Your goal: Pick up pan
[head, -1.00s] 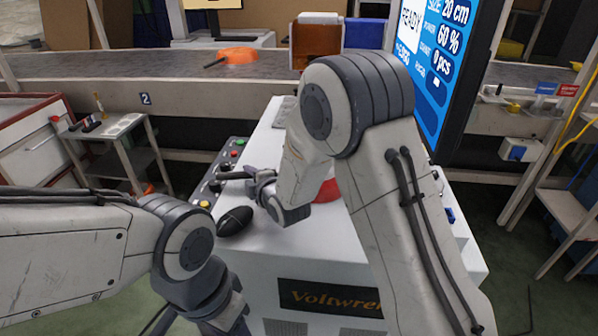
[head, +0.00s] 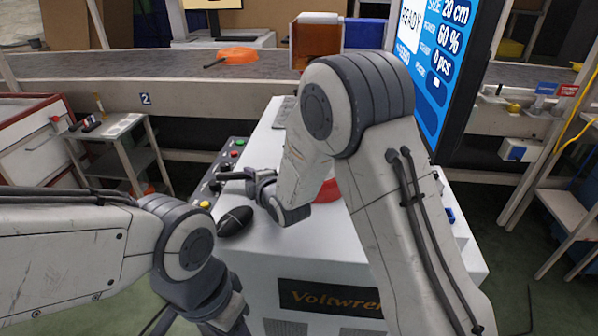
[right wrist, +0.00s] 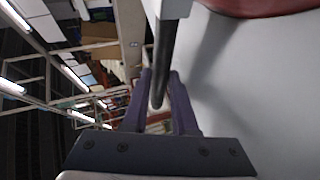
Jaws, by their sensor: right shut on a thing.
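A red pan (head: 328,190) sits on the white machine top and is mostly hidden behind my right arm in the head view. Its red edge (right wrist: 270,6) shows at the top of the right wrist view. My right gripper (head: 224,181) is left of it, low over the machine's left side. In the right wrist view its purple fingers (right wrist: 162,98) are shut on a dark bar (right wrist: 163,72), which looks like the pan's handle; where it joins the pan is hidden. My left gripper is out of frame.
An orange pan (head: 238,56) with a dark handle lies on the conveyor (head: 130,64) at the back. A button panel (head: 234,154) and a black oval thing (head: 235,221) are close to my right gripper. A large blue screen (head: 436,60) stands at the right.

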